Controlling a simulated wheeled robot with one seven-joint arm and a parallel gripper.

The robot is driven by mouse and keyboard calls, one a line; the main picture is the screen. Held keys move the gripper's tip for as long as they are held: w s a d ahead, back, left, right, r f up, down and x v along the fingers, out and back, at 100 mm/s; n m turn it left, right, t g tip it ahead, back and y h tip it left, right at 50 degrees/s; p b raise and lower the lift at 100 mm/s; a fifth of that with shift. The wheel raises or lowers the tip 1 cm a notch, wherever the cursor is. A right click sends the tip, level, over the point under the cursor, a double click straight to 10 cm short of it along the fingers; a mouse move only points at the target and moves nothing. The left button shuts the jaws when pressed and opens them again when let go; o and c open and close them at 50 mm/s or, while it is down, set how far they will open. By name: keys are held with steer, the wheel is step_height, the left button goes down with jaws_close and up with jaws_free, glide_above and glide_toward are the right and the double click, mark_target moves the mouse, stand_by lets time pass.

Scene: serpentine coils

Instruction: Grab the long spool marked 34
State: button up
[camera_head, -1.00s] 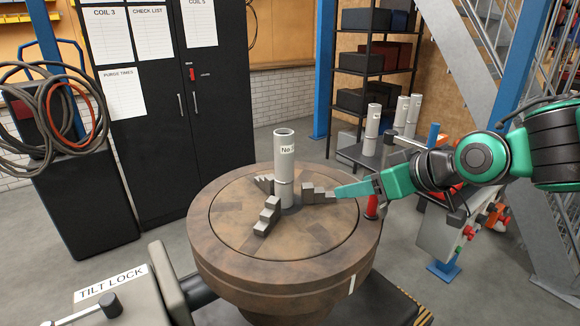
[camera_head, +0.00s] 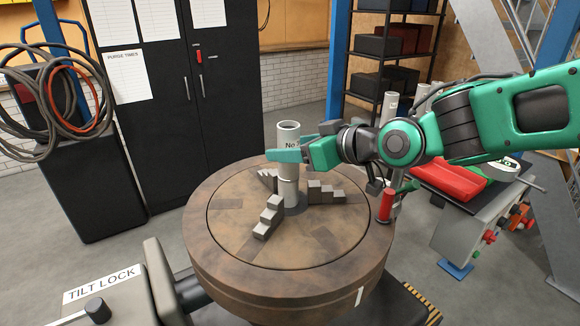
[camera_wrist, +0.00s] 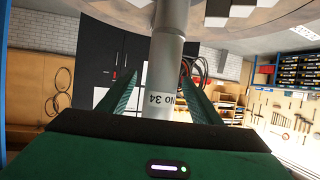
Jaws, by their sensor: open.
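The long grey spool marked No 34 (camera_head: 288,180) stands upright at the middle of the round brown turntable (camera_head: 215,270), among stepped jaw blocks. My gripper (camera_head: 285,155) reaches in level from the right, at the upper part of the spool. In the wrist view the spool (camera_wrist: 165,65) appears upside down, with the label "No 34" near the palm. The green fingers of my gripper (camera_wrist: 158,90) stand open on either side of it, with gaps showing. In the head view a finger hides part of the spool and its label.
Stepped grey blocks (camera_head: 268,218) surround the spool's foot on the turntable. A red-handled lever (camera_head: 386,206) stands at the turntable's right edge. Other pale spools (camera_head: 389,106) stand behind my arm. A tilt lock panel (camera_head: 104,284) is at lower left.

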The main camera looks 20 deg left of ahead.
steer(key=x, duration=0.5)
steer(key=shift+s+r, duration=0.1)
steer(key=shift+r, duration=0.1)
jaws_close()
